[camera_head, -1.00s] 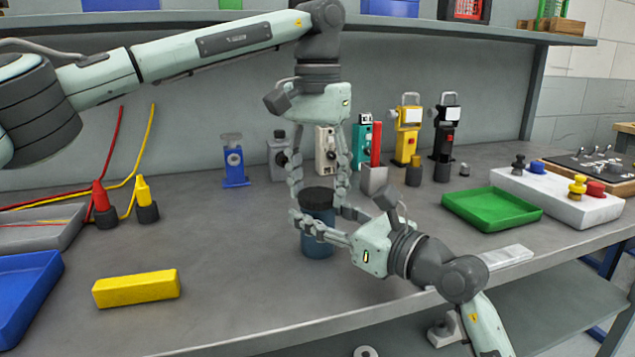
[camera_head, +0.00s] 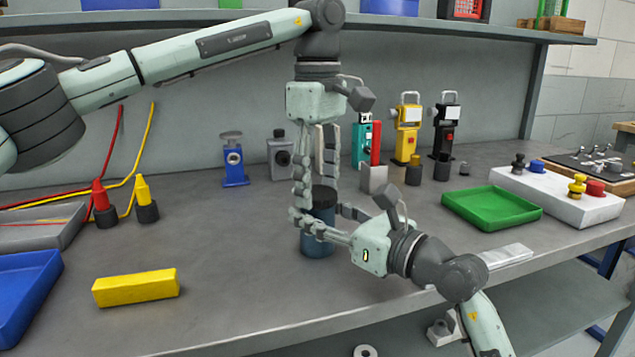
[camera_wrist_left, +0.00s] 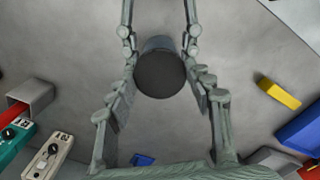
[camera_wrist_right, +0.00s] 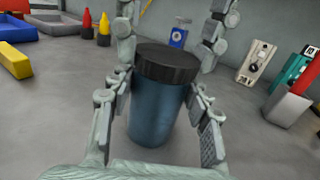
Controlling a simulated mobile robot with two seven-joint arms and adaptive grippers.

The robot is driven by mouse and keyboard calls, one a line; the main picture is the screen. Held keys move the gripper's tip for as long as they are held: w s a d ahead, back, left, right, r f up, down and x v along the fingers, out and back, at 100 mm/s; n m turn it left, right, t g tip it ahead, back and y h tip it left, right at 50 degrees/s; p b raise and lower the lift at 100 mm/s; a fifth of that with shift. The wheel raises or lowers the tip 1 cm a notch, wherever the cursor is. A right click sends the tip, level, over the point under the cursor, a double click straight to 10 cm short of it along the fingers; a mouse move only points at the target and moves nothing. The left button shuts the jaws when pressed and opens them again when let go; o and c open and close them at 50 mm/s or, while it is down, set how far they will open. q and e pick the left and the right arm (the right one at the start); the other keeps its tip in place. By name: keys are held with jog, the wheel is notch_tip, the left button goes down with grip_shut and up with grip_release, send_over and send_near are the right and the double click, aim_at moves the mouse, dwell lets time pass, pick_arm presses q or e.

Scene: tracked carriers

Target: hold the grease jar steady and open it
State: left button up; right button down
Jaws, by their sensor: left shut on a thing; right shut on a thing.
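The grease jar (camera_head: 318,243) has a blue body and a dark lid (camera_head: 325,193); it stands upright on the workbench. In the right wrist view the lid (camera_wrist_right: 168,64) sits on top of the blue body (camera_wrist_right: 156,112). My left gripper (camera_head: 317,190) points down from above, shut on the lid; its fingers flank the round lid (camera_wrist_left: 160,74) in the left wrist view. My right gripper (camera_head: 325,215) reaches in level from the right, shut on the jar's body. Fingers hide part of the jar in the head view. I cannot tell whether the lid is loose.
A yellow block (camera_head: 136,288) and a blue tray (camera_head: 25,290) lie at the left. Several small devices stand along the back, including a blue one (camera_head: 234,165) and a red-and-silver holder (camera_head: 374,178). A green tray (camera_head: 490,208) is at the right. The front middle bench is clear.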

pick_arm(q)
jog(key=n, duration=1.9)
jog(key=shift+n, duration=0.3)
jog(key=n, duration=1.4)
jog(key=shift+r, duration=0.1)
jog(key=n, duration=0.3)
jog(key=shift+n, duration=0.3)
